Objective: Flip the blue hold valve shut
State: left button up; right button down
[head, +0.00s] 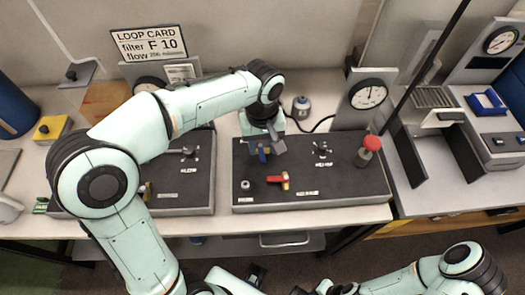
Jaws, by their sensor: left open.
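The blue hold valve (262,155) is on the upper left of the black panel (345,183), and its handle is partly hidden by my left gripper. My left gripper (267,147) is open and reaches down from above, right at the blue handle. I cannot tell whether a finger touches it, or exactly how the handle is turned. A red-handled valve (279,179) lies just below it on the same panel.
A red knob (372,143) stands at the panel's right end. A dial gauge (368,94) and a small round-topped item (301,106) stand behind the panel. Another black panel (187,190) lies to the left, under my left arm. A stand (428,110) is on the right.

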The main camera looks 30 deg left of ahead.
aim_at(261, 156)
pick_arm(q)
jog(key=shift+f, duration=1.8)
grip_shut()
jog(key=shift+s+a+m, duration=0.1)
jog(key=shift+a+m, duration=0.05)
jog(key=shift+m, duration=0.55)
grip_release()
jog(key=shift+r, duration=0.2)
